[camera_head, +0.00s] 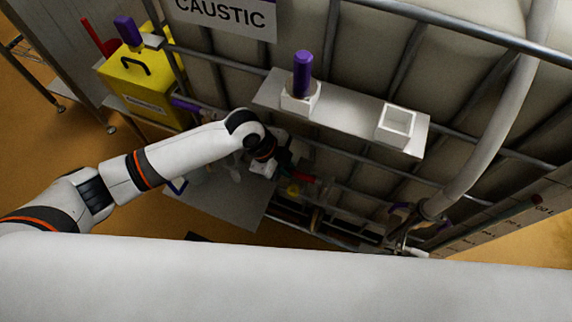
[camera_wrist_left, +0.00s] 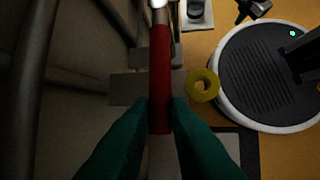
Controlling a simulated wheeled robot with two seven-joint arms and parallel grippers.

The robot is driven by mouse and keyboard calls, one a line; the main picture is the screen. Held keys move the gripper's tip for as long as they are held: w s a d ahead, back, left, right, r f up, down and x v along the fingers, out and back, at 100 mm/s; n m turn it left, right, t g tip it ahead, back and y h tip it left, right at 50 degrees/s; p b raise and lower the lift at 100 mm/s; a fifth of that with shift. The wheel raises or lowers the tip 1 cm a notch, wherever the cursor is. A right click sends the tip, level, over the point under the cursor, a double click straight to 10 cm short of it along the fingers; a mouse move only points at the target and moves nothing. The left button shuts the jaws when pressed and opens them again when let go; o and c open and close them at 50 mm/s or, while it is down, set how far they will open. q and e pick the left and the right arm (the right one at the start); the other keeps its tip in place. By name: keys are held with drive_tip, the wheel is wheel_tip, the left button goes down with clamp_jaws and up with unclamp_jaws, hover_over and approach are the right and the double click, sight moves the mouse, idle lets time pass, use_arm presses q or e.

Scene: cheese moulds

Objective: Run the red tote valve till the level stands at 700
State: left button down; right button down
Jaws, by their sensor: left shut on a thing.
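The red valve handle (camera_head: 305,179) is low on the front of the caged tote, below the white shelf. My left gripper (camera_head: 284,165) is at it, mostly hidden behind my wrist. In the left wrist view the red handle (camera_wrist_left: 160,75) runs lengthwise between the green fingers of my left gripper (camera_wrist_left: 160,112), which are shut on it. A level scale (camera_head: 500,222) with marks in litres is on the tote's right side; most of its figures are too small to read. My right gripper is not in view.
The white shelf (camera_head: 350,115) holds a purple-topped item (camera_head: 302,75) and an empty white square holder (camera_head: 396,125). A yellow box (camera_head: 140,85) stands at left. A yellow ring (camera_wrist_left: 202,85) shows beside the handle.

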use_arm(q)
drive_tip(key=s+d+n+t+y+p, duration=0.4)
drive_tip(key=s+n+p, duration=0.8)
drive_tip(key=n+p, duration=0.4)
drive_tip(key=shift+d+y+p, duration=0.4)
drive_tip(key=shift+d+p, duration=0.1)
drive_tip(key=shift+d, duration=0.35)
drive_tip(key=c, duration=1.4)
unclamp_jaws()
drive_tip(key=shift+o, duration=0.2)
drive_tip(key=v, duration=1.2)
drive_tip(key=shift+s, duration=0.2)
